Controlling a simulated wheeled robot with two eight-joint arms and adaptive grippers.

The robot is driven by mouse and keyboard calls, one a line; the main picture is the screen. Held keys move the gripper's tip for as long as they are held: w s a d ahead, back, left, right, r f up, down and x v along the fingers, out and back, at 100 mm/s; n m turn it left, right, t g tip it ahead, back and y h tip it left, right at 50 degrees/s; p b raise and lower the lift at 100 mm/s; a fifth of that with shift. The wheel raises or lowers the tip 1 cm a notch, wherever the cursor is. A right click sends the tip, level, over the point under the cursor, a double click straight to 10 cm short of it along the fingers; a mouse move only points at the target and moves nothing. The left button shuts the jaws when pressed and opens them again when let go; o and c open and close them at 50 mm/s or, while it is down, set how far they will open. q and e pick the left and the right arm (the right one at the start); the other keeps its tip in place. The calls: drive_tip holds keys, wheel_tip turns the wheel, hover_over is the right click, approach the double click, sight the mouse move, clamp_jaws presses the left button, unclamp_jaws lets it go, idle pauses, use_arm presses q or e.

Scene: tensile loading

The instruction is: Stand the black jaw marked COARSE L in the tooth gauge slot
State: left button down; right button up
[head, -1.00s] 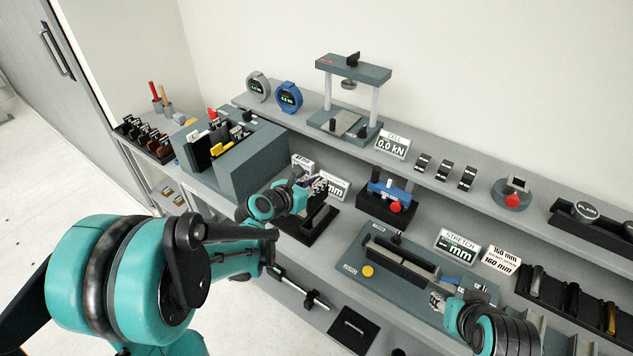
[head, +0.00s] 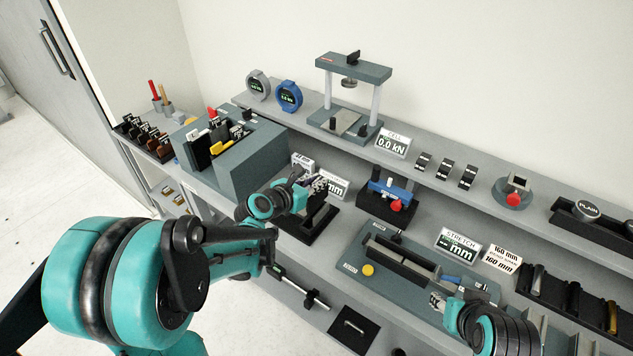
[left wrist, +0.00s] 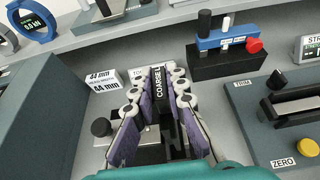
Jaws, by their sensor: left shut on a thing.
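My left gripper (head: 318,184) is over the tooth gauge on the middle shelf. In the left wrist view its two purple-padded fingers (left wrist: 160,100) are shut on the black jaw marked COARSE L (left wrist: 158,82). The jaw is upright between them, its white lettering facing the camera. The tooth gauge (head: 308,232) is a dark base below the gripper, and it also shows in the left wrist view (left wrist: 125,148). The fingers hide its slot and the jaw's lower end, so I cannot tell whether the jaw is in the slot. My right gripper (head: 437,300) is by the stretch fixture, its fingers mostly hidden.
A grey block holding several jaws (head: 240,150) stands left of the left gripper. A 44 mm sign (left wrist: 103,80) is beside the gauge. A blue clamp with a red knob (head: 390,192) is to the right. The stretch fixture (head: 385,275) lies in front of the right arm.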

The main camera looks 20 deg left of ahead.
sight(316, 201)
use_arm(q)
drive_tip(key=shift+f+b, duration=3.55)
drive_tip(key=shift+f, duration=0.3)
idle(0.3)
drive_tip(key=c, duration=1.5)
unclamp_jaws()
drive_tip(key=shift+o, duration=0.2)
drive_tip(key=shift+s, duration=0.1)
drive_tip(key=v, duration=1.1)
drive_tip(key=shift+s, duration=0.4)
drive_tip(key=shift+a+r, duration=0.1)
